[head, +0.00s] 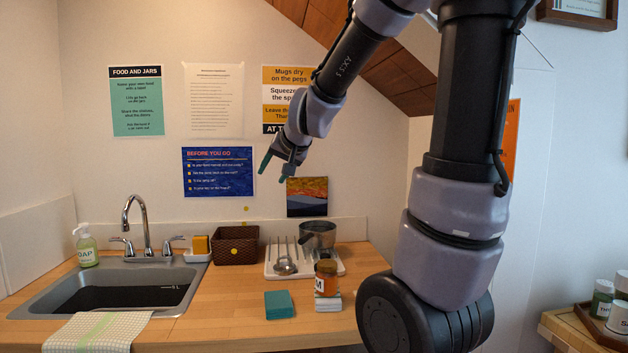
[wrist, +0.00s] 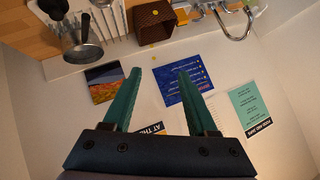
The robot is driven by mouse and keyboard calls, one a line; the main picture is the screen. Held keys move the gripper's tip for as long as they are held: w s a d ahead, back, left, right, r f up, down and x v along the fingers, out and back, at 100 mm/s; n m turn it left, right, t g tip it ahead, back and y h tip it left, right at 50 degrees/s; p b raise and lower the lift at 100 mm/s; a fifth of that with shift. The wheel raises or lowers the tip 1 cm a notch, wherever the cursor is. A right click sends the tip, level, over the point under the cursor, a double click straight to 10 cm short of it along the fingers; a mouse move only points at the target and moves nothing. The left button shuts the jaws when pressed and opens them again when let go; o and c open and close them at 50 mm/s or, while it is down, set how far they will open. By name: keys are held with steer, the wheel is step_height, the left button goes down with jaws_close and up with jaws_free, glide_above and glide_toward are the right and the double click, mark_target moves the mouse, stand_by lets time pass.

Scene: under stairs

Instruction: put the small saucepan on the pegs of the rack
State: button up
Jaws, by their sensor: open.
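The small saucepan (head: 318,236) is grey metal with a dark handle. It stands at the back right of the white pegged rack (head: 274,270); I cannot tell whether it rests on the rack or behind it. The saucepan also shows at the upper left of the wrist view (wrist: 82,53), its handle pointing away from the wall. My gripper (head: 273,173) is open and empty, with green fingers (wrist: 159,72), high above the counter and left of the saucepan.
A brown basket (head: 236,246) is left of the rack. The sink (head: 120,285) and faucet (head: 147,230) lie farther left. The wall with posters is behind.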

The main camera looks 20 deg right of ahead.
steer(key=s+d+r+g, duration=0.1)
steer(key=s+g, duration=0.2)
steer(key=s, duration=1.9)
steer(key=shift+d+r, duration=0.25)
steer(key=shift+d, duration=0.1)
